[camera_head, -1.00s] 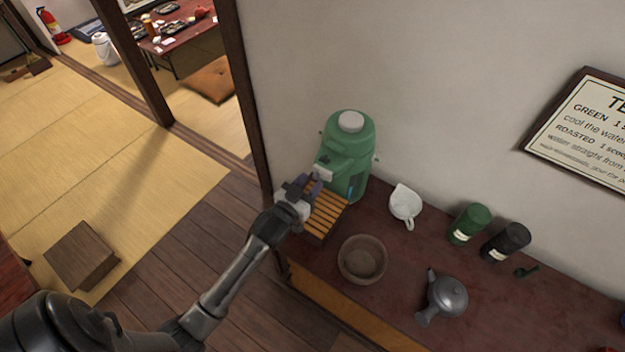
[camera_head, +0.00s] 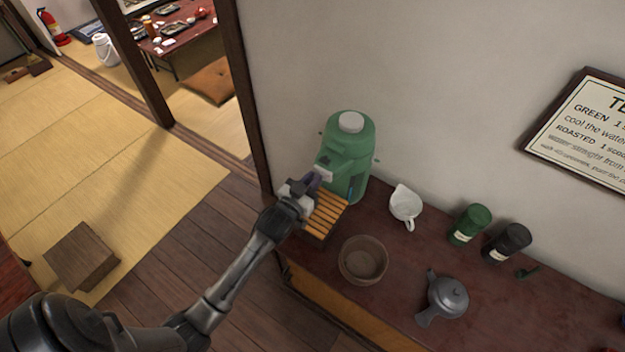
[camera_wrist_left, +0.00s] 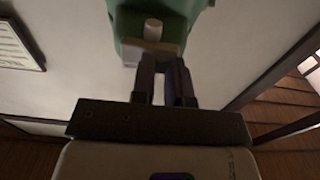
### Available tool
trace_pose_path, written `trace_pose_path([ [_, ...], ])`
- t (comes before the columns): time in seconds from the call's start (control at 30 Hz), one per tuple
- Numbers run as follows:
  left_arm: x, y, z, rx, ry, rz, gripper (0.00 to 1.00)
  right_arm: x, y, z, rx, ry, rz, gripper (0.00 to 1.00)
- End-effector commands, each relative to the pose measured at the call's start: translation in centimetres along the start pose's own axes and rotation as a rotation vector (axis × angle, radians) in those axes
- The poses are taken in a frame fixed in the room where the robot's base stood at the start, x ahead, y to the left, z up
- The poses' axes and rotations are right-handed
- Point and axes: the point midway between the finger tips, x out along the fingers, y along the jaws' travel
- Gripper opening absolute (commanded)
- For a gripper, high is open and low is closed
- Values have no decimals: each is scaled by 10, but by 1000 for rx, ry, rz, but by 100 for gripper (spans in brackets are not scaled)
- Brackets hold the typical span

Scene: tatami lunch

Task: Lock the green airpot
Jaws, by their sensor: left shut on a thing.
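The green airpot (camera_head: 352,140) stands upright at the far left end of the dark red counter, with a pale round cap on top. Its front has a pale part (camera_head: 323,173). In the left wrist view the airpot's green body (camera_wrist_left: 128,18) is at the top, with a pale peg and a light block (camera_wrist_left: 133,50) on it. My left gripper (camera_head: 317,180) is at the front of the airpot, its fingers (camera_wrist_left: 164,72) shut on the small pale part there. The fingers hide the exact contact. My right gripper is not in view.
A slatted wooden tray (camera_head: 326,214) lies below the gripper. A brown bowl (camera_head: 363,261), white pitcher (camera_head: 405,204), green canister (camera_head: 469,224), black canister (camera_head: 507,243) and grey teapot (camera_head: 446,298) stand on the counter (camera_head: 395,325). The wall is close behind the airpot.

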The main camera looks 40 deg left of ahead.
Motion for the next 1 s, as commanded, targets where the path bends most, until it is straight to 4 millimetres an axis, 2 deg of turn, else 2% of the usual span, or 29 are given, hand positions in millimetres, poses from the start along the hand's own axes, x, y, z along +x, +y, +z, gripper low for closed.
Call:
trace_pose_path([
  [0.37,0,1,0,-1,0,0,0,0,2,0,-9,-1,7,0],
  [0.63,0,25,-2,-4,-1,0,0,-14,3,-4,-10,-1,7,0],
  [0.9,0,27,0,-1,0,0,0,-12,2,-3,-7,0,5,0],
  [0.93,0,26,0,0,0,0,17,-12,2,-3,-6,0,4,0],
  [1.0,0,26,0,0,0,0,24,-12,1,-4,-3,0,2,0],
])
